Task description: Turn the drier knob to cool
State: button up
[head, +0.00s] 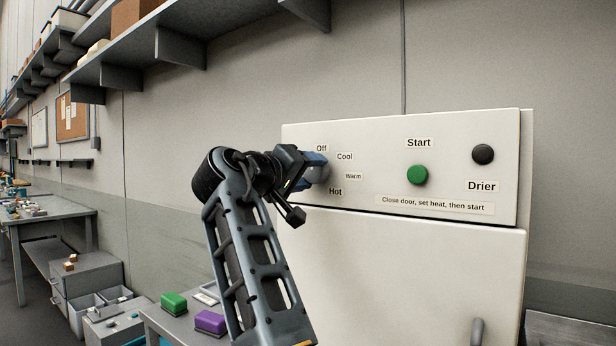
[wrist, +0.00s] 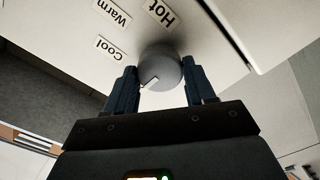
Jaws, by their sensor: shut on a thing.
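The drier knob (wrist: 162,66) is a round grey knob on the white drier panel (head: 450,165). In the wrist view it sits between the two dark fingers of my gripper (wrist: 162,82), which is shut on it. Its white mark points down-left in that view, toward the left finger and below the "Cool" label (wrist: 110,48). The "Warm" (wrist: 112,12) and "Hot" (wrist: 161,12) labels lie farther around. In the head view, my gripper (head: 316,166) covers most of the knob, beside the labels "Off" (head: 322,148) and "Cool" (head: 345,156). "Off" is not visible in the wrist view.
The panel also has a green Start button (head: 418,175) and a black Drier button (head: 483,154). Below is the closed white door with a handle (head: 477,331). A grey shelf (head: 180,50) runs above my arm; green (head: 174,302) and purple (head: 210,321) blocks lie on a low table.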

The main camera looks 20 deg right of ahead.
jog(key=m+b, duration=0.3)
jog(key=b, duration=0.1)
jog(key=shift+f+m, duration=0.25)
jog(key=shift+m, duration=0.15)
jog(key=shift+r+m+b, duration=0.2)
jog(key=shift+m+b, duration=1.6)
jog(key=shift+m, duration=0.8)
jog(key=o, duration=1)
jog(key=shift+o, duration=0.2)
jog(key=b+v, duration=0.1)
jog(key=v, duration=0.6)
jog(key=shift+s+a, duration=0.25)
jog(key=shift+a, duration=0.05)
